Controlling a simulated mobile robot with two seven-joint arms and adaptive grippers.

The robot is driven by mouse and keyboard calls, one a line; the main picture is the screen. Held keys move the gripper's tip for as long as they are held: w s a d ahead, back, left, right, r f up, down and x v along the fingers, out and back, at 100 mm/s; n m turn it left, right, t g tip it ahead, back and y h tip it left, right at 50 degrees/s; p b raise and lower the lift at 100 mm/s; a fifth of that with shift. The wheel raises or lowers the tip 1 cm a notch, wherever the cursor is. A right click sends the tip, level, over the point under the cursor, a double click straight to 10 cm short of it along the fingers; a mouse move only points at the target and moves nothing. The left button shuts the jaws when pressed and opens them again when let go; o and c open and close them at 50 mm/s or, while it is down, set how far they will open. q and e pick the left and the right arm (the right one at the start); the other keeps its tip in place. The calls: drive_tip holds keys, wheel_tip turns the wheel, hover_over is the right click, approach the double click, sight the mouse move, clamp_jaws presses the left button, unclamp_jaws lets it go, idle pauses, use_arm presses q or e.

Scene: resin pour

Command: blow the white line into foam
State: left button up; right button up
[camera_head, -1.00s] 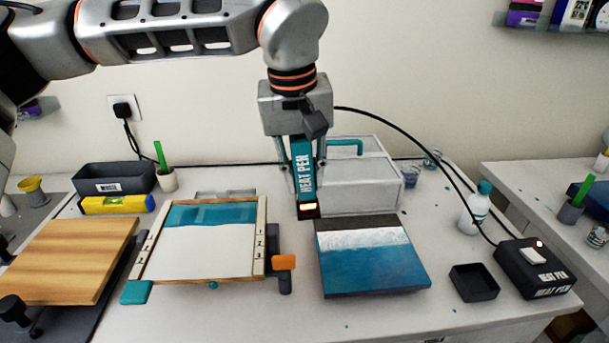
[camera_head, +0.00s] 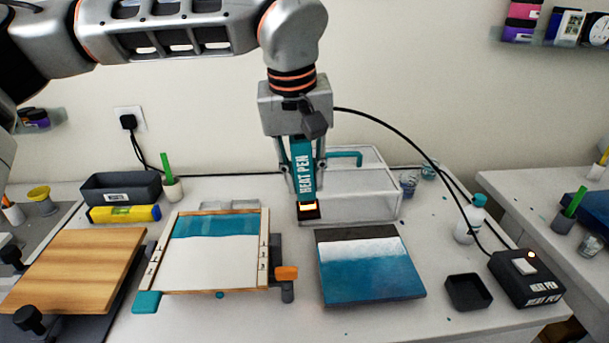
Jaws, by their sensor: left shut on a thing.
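My left gripper (camera_head: 306,170) is shut on the teal heat pen (camera_head: 303,168), which points down with an orange glow at its tip. The pen tip is above and behind the far left corner of a square panel (camera_head: 370,284), apart from it. The panel has a dark band at its far edge, a white line (camera_head: 360,249) across it, and blue below. The white line now looks like a fairly plain pale band with a soft lower edge. A black cable runs from the pen to its control box (camera_head: 526,278), whose light glows orange. My right gripper is not in view.
A framed board (camera_head: 213,262) with a teal strip stands left of the panel, with an orange-handled clamp (camera_head: 286,273) between them. A clear box (camera_head: 350,190) is behind the pen. A black tray (camera_head: 468,292) and white bottle (camera_head: 470,220) are at right.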

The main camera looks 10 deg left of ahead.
use_arm(q)
drive_tip(key=shift+p+v, duration=0.65)
drive_tip(key=shift+v, duration=0.15)
drive_tip(key=shift+r, duration=0.1)
idle(0.6)
